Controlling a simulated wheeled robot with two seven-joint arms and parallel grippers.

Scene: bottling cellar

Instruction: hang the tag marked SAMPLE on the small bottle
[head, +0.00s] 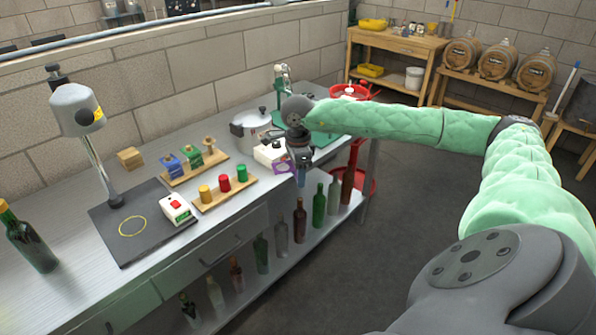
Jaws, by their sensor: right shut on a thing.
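My right gripper (303,172) points down near the front edge of the steel bench, close to a white box. It is shut, and a small purple piece (278,168) that looks like a tag sticks out to its left. No lettering on it can be read from here. A dark green bottle (32,240) with a yellow-orange top stands upright on the bench at the far left. Several bottles stand on the low shelf under the bench. I cannot tell which bottle is the small one. My left gripper is not in view.
The bench holds a black mat (135,250) with a grey lamp-like stand (77,108), a white device with a red button (177,209), racks of coloured pieces (225,190) and a steel pot (250,130). A red stand is behind my right arm. The floor (400,215) is clear.

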